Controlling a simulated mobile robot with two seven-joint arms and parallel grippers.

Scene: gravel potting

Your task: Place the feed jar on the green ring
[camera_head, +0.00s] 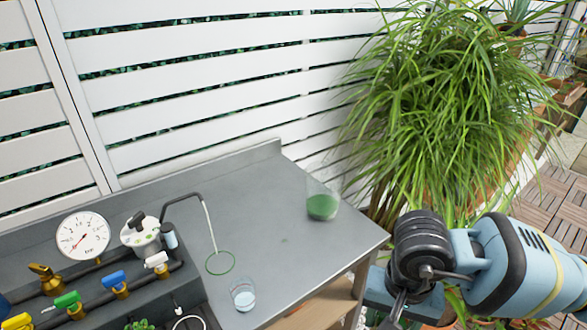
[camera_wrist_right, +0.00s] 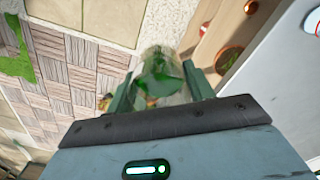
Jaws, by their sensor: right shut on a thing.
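My right gripper (camera_wrist_right: 159,72) is shut on a clear jar with green in it (camera_wrist_right: 160,78), seen in the right wrist view between the two fingers. The jar is held out over the paved floor, beside the table. In the head view my right arm is at the lower right and its fingers and jar are out of sight. The thin green ring (camera_head: 220,263) lies on the grey tabletop, below a bent spout, with nothing on it. A clear flask with green liquid (camera_head: 322,205) stands at the table's right. I cannot tell by label which is the feed jar. My left gripper is out of view.
A small glass with pale blue liquid (camera_head: 243,297) stands just in front of the ring. A pressure gauge (camera_head: 82,237), valves and a dark pipe (camera_head: 180,199) fill the left. The tabletop (camera_head: 283,252) is clear between ring and flask. A leafy plant (camera_head: 440,100) stands beyond the right edge.

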